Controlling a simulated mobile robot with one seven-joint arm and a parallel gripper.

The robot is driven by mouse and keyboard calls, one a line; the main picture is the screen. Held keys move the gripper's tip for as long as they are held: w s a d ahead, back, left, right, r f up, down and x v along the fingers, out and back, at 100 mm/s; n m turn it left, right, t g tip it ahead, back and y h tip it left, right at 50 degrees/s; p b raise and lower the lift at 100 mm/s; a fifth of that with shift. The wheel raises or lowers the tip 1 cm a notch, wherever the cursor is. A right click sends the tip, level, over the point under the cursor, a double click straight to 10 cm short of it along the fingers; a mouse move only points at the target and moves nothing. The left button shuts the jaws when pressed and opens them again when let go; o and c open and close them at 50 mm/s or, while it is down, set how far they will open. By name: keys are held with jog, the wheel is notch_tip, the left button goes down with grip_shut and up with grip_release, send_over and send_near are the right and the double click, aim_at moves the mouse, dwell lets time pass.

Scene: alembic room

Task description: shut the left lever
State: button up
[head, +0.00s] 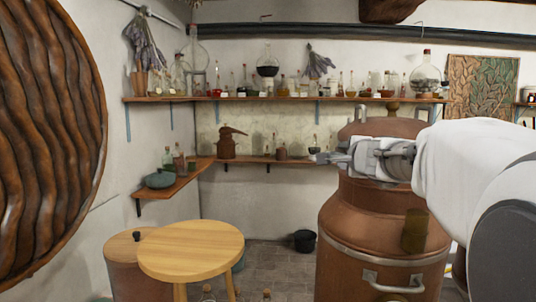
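My gripper (322,157) reaches in from the right at the end of my white arm. It points left, in front of the upper part of a large copper vessel (345,232). The fingers are small and seen edge-on, so I cannot tell whether they are open or shut, and I see nothing held in them. I cannot make out a left lever. The vessel has a pale metal handle (393,284) low on its front. My arm hides part of the vessel's neck and right side.
A round wooden table (190,250) stands at lower left, beside a copper-coloured drum (135,270). A large round ribbed wooden piece (45,140) fills the left edge. Wall shelves (280,99) hold bottles and jars. Floor (270,262) shows between table and vessel, with a black pot (305,241).

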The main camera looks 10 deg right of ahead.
grip_shut()
jog(key=shift+n+y, duration=0.3)
jog(key=shift+y, duration=0.1)
jog(key=shift+s+a+n+g+y+b, duration=0.1)
jog(key=shift+s+n+g+y, duration=0.45)
jog(key=shift+n+y, duration=1.35)
jog(key=shift+s+d+n+g+y+b, duration=0.1)
jog(key=shift+s+n+g+y, duration=0.2)
jog(key=shift+n+g+y, duration=1.1)
jog(key=shift+s+a+n+g+y+b, duration=0.15)
jog(key=shift+s+n+y, duration=0.25)
jog(key=shift+n+y, duration=2)
jog(key=shift+m+y, duration=0.6)
jog(key=shift+y, duration=0.4)
